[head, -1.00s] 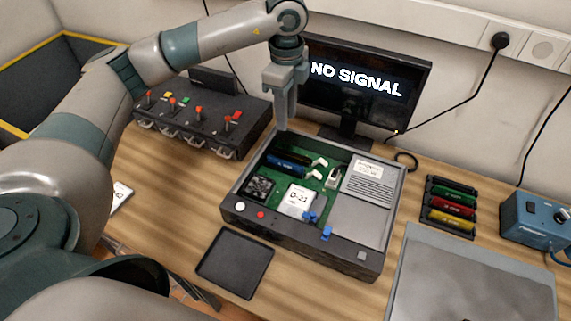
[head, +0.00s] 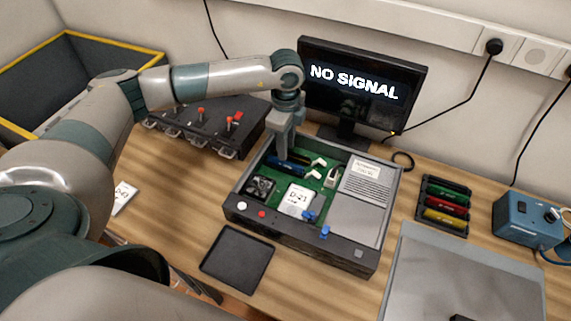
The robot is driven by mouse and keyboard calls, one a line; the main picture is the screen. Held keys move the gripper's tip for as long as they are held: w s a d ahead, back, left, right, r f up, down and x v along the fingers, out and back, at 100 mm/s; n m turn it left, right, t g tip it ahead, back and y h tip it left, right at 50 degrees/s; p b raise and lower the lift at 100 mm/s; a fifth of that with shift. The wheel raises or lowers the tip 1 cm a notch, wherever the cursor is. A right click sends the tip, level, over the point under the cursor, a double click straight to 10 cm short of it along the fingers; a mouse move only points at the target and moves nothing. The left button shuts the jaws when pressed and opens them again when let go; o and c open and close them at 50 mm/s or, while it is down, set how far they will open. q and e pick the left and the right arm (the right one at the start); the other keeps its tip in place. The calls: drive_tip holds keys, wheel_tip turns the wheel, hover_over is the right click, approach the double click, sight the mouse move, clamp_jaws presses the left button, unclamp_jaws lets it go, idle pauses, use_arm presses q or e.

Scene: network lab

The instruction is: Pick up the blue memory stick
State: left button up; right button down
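The blue memory stick (head: 290,168) lies in a slot on the green board inside the open computer case (head: 372,207), with pale clips by its right end. A darker stick lies just behind it. My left gripper (head: 281,156) points down into the case, with its fingertips at the left part of the blue stick, which they partly hide. The fingers overlap in this view, so I cannot tell their gap or whether they touch the stick. I cannot make out my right gripper.
A monitor (head: 360,85) stands close behind the case. A black box with red levers (head: 205,132) is at left. A rack of coloured sticks (head: 444,205), a blue device (head: 525,218) and a grey panel (head: 440,275) are at right. A dark tray (head: 237,257) lies in front.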

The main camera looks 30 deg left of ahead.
sight(285, 165)
use_arm(q)
drive_tip(key=shift+s+f+p, duration=0.1)
drive_tip(key=shift+f+p, duration=0.45)
drive_tip(key=shift+p, duration=0.1)
wheel_tip(285, 165, down, 3)
drive_tip(key=shift+f+p, duration=0.1)
drive_tip(key=shift+p, duration=0.65)
drive_tip(key=shift+f, duration=0.45)
clamp_jaws()
